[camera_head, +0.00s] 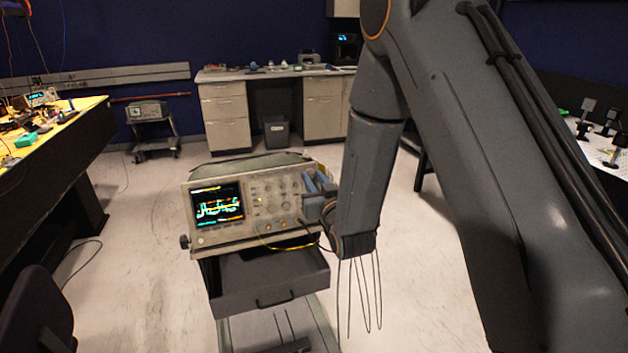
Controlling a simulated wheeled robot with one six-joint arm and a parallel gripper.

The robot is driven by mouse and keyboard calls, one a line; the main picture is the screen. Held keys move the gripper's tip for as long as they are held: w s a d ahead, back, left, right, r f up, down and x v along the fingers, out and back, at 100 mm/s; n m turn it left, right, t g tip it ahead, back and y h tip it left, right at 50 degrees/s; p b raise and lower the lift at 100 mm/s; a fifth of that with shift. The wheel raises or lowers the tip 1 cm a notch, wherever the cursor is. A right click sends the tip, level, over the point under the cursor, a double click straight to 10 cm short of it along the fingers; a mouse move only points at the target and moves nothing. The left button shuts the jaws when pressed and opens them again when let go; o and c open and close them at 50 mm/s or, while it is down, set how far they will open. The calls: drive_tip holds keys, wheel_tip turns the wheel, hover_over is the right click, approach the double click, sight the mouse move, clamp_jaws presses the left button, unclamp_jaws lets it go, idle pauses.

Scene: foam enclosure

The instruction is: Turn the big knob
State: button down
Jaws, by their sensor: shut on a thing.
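An oscilloscope (247,238) with a lit screen (217,205) stands on a cart, its front panel of small knobs and buttons facing me. My gripper (312,186) is at the upper right of this panel, with its blue-grey fingers against the panel's right part. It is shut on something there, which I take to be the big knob. The knob itself is hidden by the fingers, so its turn angle cannot be seen. My arm comes down from the upper right and covers the space right of the oscilloscope.
A dark drawer (270,283) stands open below the oscilloscope. Yellow and black cables hang at the panel's lower right, near my wrist. A cluttered workbench (60,135) is at left, a counter (225,112) at the back. The floor (145,235) left of the cart is clear.

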drive_tip(key=shift+n, duration=0.4)
drive_tip(key=n+b, duration=0.1)
drive_tip(key=n+y+b, duration=0.1)
drive_tip(key=n, duration=0.1)
drive_tip(key=n+g+y+b, duration=0.1)
drive_tip(key=shift+w+d+n, duration=0.2)
drive_tip(key=shift+d+n, duration=0.1)
drive_tip(key=shift+n, duration=0.1)
drive_tip(key=shift+d+r+n+g+y+b, duration=0.1)
drive_tip(key=shift+n+g+y+b, duration=0.4)
drive_tip(key=shift+n, duration=0.75)
drive_tip(key=shift+n+g+y+b, duration=0.5)
drive_tip(key=shift+n, duration=0.75)
drive_tip(key=shift+n, duration=0.3)
drive_tip(key=c, duration=1.5)
unclamp_jaws()
